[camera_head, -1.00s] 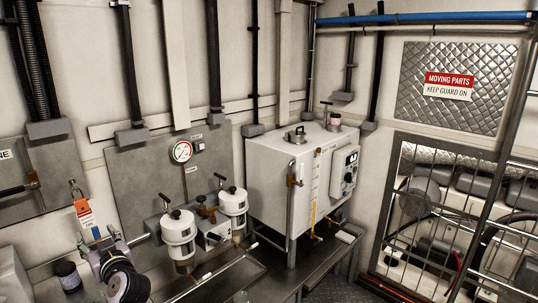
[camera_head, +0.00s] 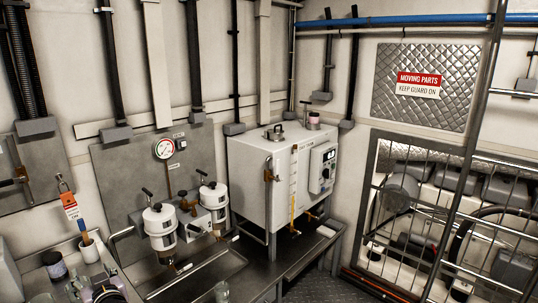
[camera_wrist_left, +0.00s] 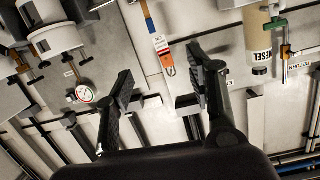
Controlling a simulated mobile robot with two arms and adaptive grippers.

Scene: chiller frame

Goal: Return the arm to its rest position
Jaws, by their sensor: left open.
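My right gripper is not in view.
Two white filter canisters (camera_head: 160,225) and a large white tank box (camera_head: 262,190) stand right. A barred guard (camera_head: 440,220) is far right.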

